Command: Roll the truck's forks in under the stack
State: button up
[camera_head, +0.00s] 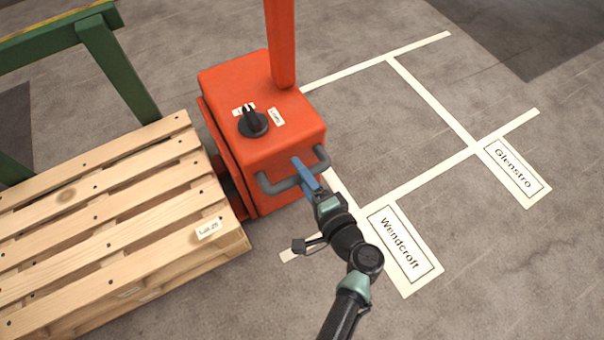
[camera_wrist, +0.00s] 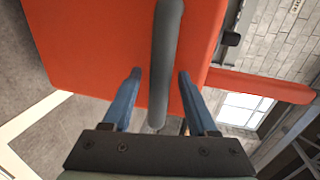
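The orange truck (camera_head: 262,130) stands with its body close against the right end of the wooden pallet stack (camera_head: 95,225). Its forks are not visible; the stack hides the space where they lie. A grey bar handle (camera_head: 282,186) sticks out of the truck's front face. My gripper (camera_head: 303,170) is at the handle, its blue fingers pointing at the truck. In the wrist view, the handle (camera_wrist: 163,55) runs between the two fingers, with a gap showing on the left side and a narrower one on the right. The gripper is open around the handle, not clamped.
A black knob (camera_head: 252,122) and an orange mast (camera_head: 281,40) are on the truck's top. A green gantry frame (camera_head: 118,70) stands behind the stack. White floor lines mark bays with signs "Wendcroft" (camera_head: 404,250) and "Glenstro" (camera_head: 514,170). The floor at right is clear.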

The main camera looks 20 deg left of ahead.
grip_shut()
dwell(1.2)
